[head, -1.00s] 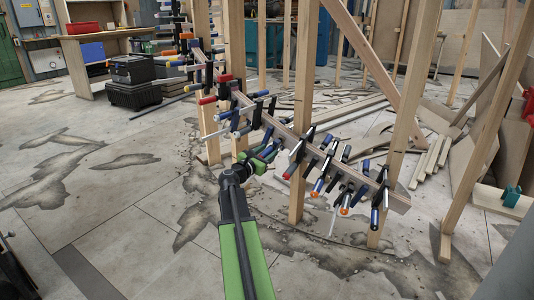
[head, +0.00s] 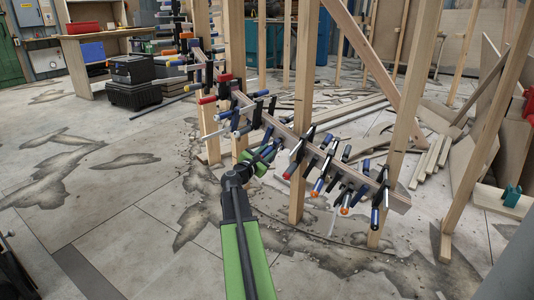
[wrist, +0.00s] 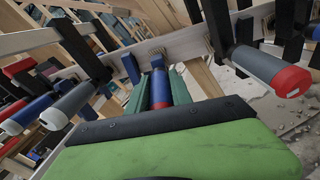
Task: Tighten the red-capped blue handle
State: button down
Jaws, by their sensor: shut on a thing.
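In the wrist view, a blue handle with a red end (wrist: 160,90) sits between the two teal fingers of my gripper (wrist: 161,97). The fingers are shut on it, one on each side. The handle's far end runs toward the wooden stringer (wrist: 190,45), and its clamp is partly hidden. In the head view, my gripper (head: 264,158) is at the stringer's left-middle part, among several clamps, and the held handle is too small to tell apart there.
Upright wooden posts (head: 302,110) stand close by. Open floor (head: 110,220) lies to the left, and loose boards (head: 430,160) lie at the right.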

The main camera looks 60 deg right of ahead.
jog(key=c, duration=1.1)
grip_release()
jog(key=shift+r, duration=0.1)
jog(key=shift+c, duration=0.2)
